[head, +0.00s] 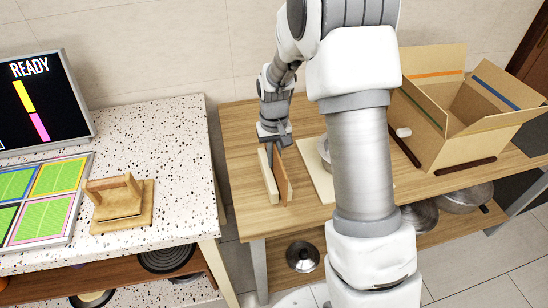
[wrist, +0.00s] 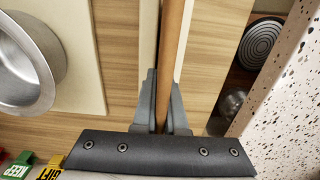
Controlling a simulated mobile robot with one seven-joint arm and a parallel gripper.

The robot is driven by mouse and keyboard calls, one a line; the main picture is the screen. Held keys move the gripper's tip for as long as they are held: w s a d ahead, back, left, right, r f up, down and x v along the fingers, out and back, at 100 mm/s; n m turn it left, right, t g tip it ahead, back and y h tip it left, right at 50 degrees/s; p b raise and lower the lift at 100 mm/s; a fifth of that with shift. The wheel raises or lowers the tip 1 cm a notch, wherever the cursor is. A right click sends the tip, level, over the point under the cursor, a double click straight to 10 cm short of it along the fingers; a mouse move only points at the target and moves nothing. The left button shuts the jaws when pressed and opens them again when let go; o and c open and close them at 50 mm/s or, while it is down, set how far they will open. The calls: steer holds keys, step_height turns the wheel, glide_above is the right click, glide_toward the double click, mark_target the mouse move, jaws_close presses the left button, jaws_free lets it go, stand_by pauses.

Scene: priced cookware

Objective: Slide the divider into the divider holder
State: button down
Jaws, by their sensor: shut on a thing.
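A thin brown wooden panel, which I take to be the divider (head: 283,180), stands on edge on the wooden table. My gripper (head: 275,146) is shut on its far upper end. In the wrist view, the panel's edge (wrist: 171,50) runs between the two grey fingers (wrist: 162,122). A long cream block (head: 267,178), likely the divider holder, is close along the panel's left side. In the wrist view, cream strips (wrist: 147,50) show along the panel. I cannot tell whether the panel's lower edge is in a slot or beside the block.
A metal pot (wrist: 28,65) stands on a pale board (head: 315,180) to the right, partly behind my arm. An open cardboard box (head: 455,140) is further right. A speckled counter (head: 165,130) on the left holds a wooden stand (head: 125,215) and a screen (head: 40,105).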

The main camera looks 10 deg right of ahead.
steer(key=shift+f, duration=0.1)
stand_by(0.3)
steer(key=shift+f+b, duration=0.35)
steer(key=shift+f, duration=0.05)
stand_by(1.1)
steer(key=shift+c, duration=1.3)
jaws_free()
steer(key=shift+r, duration=0.1)
step_height(320, 180, up, 17)
steer(key=p, duration=0.2)
steer(key=shift+r, duration=0.15)
stand_by(0.4)
